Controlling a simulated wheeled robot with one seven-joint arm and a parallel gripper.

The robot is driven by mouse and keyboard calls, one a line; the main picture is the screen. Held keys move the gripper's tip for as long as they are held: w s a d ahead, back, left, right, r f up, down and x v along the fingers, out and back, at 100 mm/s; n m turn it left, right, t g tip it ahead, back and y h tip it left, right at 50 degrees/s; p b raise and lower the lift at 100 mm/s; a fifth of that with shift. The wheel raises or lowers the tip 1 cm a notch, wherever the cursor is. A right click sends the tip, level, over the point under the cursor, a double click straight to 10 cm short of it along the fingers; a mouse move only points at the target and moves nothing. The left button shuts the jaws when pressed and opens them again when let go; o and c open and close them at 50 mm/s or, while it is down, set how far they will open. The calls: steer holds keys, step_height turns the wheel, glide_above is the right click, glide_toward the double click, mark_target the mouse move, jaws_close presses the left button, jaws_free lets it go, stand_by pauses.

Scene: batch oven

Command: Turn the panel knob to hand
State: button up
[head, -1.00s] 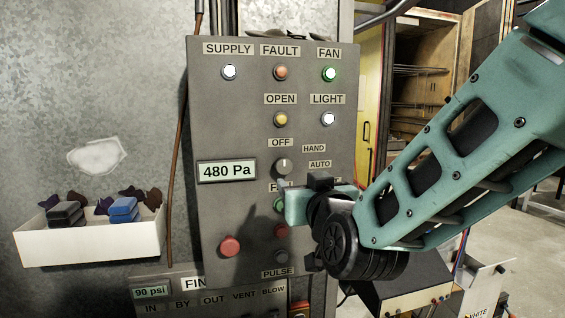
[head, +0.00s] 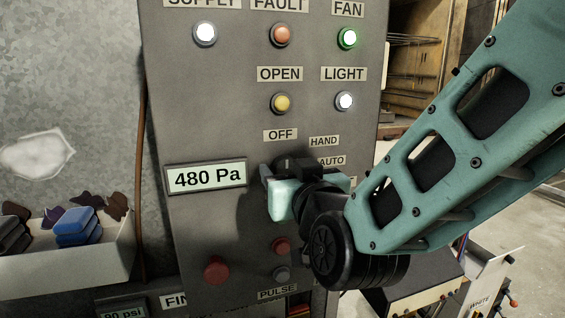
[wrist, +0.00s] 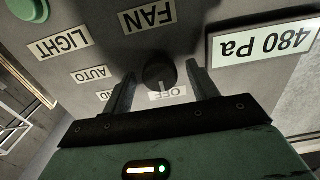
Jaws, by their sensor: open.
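The panel knob (wrist: 158,73) is dark and round and sits on the grey control panel (head: 210,120). In the wrist view, its pale pointer line faces the OFF label (wrist: 167,93). The HAND label (head: 324,141) and AUTO label (head: 331,161) are to the right of OFF in the head view. My gripper (wrist: 160,82) is open, with one finger on each side of the knob. I cannot tell whether the fingers touch it. In the head view, my gripper (head: 280,188) hides the knob.
A 480 Pa display (head: 206,177) is left of my gripper. Lit buttons are above, and a red button (head: 216,270) is below left. A white bin (head: 75,265) with blue and dark items hangs at the left. A green button (wrist: 27,8) shows in the wrist view.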

steer(key=shift+w, duration=0.1)
steer(key=c, duration=1)
